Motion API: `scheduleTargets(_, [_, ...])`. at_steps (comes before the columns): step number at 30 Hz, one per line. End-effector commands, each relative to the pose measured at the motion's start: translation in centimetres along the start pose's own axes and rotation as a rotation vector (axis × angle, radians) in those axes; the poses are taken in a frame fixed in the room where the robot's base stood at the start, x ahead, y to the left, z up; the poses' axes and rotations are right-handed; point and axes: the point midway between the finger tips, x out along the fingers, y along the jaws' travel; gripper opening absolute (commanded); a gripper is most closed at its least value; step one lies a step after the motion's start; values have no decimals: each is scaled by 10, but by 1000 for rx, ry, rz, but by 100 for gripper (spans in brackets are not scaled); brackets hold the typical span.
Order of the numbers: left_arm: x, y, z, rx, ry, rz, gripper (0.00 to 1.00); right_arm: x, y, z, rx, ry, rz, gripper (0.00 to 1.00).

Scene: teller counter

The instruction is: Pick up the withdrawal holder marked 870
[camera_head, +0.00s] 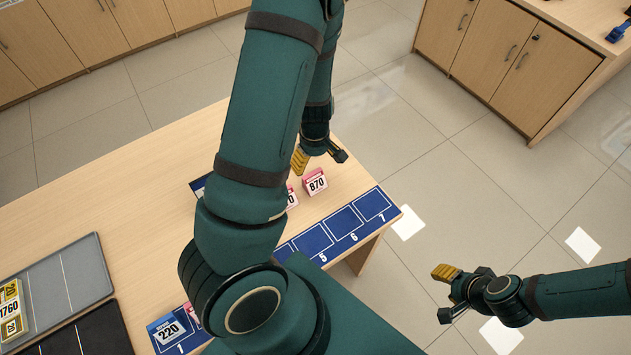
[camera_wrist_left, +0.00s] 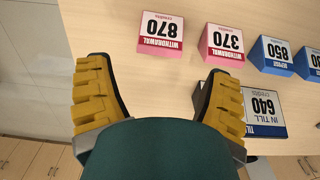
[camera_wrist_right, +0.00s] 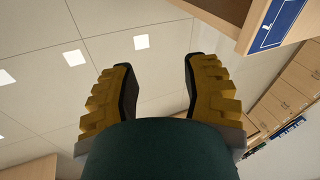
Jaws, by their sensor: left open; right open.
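The withdrawal holder marked 870 (camera_head: 315,182) is a small pink and white block on the counter, just behind the blue numbered strip. In the left wrist view the 870 holder (camera_wrist_left: 161,33) appears upside down, ahead of the fingertips and apart from them. My left gripper (camera_head: 322,156) is open and empty, close behind the holder; its fingers also show in the left wrist view (camera_wrist_left: 158,85). My right gripper (camera_head: 446,294) is open and empty, out over the floor right of the counter; its fingers show in the right wrist view (camera_wrist_right: 157,88).
A pink withdrawal holder marked 370 (camera_wrist_left: 224,44) stands beside the 870 one. The blue strip (camera_head: 374,204) has numbered slots; a 220 holder (camera_head: 166,331) is near slot 1. A grey tray (camera_head: 85,277) lies left.

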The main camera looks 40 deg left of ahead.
Motion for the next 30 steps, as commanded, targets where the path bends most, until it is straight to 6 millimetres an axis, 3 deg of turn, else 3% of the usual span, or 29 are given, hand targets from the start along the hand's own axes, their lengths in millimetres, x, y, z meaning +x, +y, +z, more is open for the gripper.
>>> scheduleTargets(3, [25, -1, 0, -2, -1, -2, 80, 9, 4, 4, -2, -8, -1, 47])
scheduleTargets(13, [50, -1, 0, -1, 0, -1, 80, 16, 6, 8, -5, -17, -2, 47])
scheduleTargets(21, [87, -2, -1, 0, 0, -1, 80, 27, 10, 14, -9, -28, -3, 47])
scheduleTargets(30, [92, -1, -1, 1, 0, 2, 80, 28, 10, 15, -9, -30, -4, 47])
